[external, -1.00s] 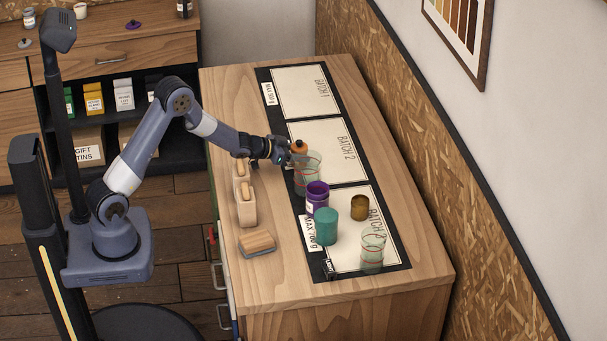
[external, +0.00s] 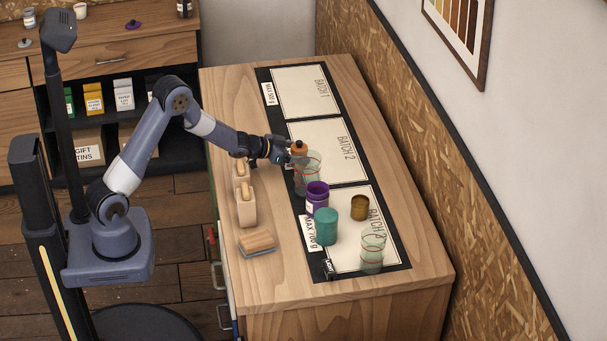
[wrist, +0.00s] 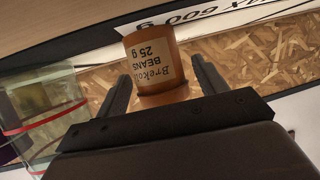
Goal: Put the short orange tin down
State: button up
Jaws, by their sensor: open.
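The short orange tin (external: 299,148) is at the left side of the Batch 2 card (external: 325,137), beside a clear jar with red bands (external: 309,172). In the wrist view the tin (wrist: 155,60) has a label reading "BEANS 25 g". My gripper (external: 292,150) is at the tin with its fingers spread. In the wrist view one finger of my gripper (wrist: 161,78) is on each side of the tin, with a gap visible. The tin's contact with the surface is hidden in the external view.
A purple tin (external: 317,197), a teal tin (external: 326,228), a brown jar (external: 360,207) and another clear jar (external: 373,250) stand toward the near end. A wooden holder (external: 246,205) and a brush (external: 257,242) are at the left edge. The Batch 1 card (external: 303,92) is clear.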

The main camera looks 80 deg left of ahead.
jog(key=v, duration=0.6)
jog(key=shift+b, duration=0.35)
jog(key=shift+o, duration=0.7)
jog(key=shift+s+r, duration=0.2)
jog(key=shift+s, duration=0.3)
